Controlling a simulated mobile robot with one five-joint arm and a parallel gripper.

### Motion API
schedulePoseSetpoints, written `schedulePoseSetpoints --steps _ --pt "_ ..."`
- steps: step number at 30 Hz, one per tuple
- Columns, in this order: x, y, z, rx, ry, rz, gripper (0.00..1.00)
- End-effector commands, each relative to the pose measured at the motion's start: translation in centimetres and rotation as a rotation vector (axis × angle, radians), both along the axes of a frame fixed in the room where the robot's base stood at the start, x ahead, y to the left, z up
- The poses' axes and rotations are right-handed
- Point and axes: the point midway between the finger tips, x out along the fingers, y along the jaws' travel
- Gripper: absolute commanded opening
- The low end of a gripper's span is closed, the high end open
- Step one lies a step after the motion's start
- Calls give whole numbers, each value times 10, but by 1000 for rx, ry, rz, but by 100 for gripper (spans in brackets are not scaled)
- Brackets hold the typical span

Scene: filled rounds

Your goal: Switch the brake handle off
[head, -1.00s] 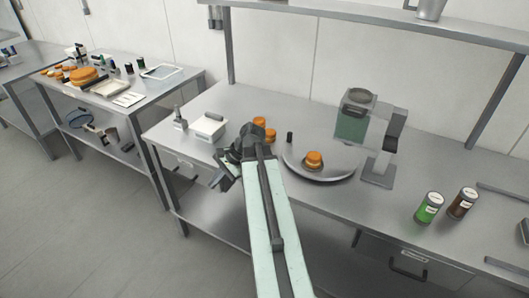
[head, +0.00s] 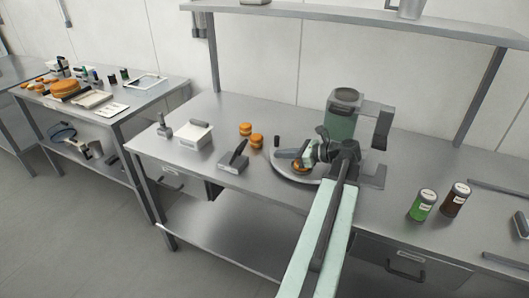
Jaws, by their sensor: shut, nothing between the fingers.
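A small grey box with a dark lever (head: 237,155), which looks like the brake handle, stands near the front edge of the counter, left of the round plate. The lever is tilted, its upper end leaning to the right. My gripper (head: 286,154) is shut and empty. It points left and shows over the round plate (head: 284,178), to the right of the lever and apart from it. An orange round (head: 301,167) on the plate is partly hidden behind my gripper.
A dispenser with a green container (head: 341,122) stands behind my arm. Two orange rounds (head: 246,129) and a white box (head: 196,135) are to the left. Green (head: 421,205) and brown (head: 455,199) jars stand at right. A short dark peg (head: 277,141) is by the plate.

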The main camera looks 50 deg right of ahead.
Motion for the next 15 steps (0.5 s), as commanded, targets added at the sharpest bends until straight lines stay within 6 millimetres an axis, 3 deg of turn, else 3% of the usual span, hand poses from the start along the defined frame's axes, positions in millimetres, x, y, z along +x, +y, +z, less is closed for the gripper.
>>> schedulePoseSetpoints --steps 13,15 --pt "86 21 -36 -1 1 4 0" --pt "96 24 -22 0 0 2 0"
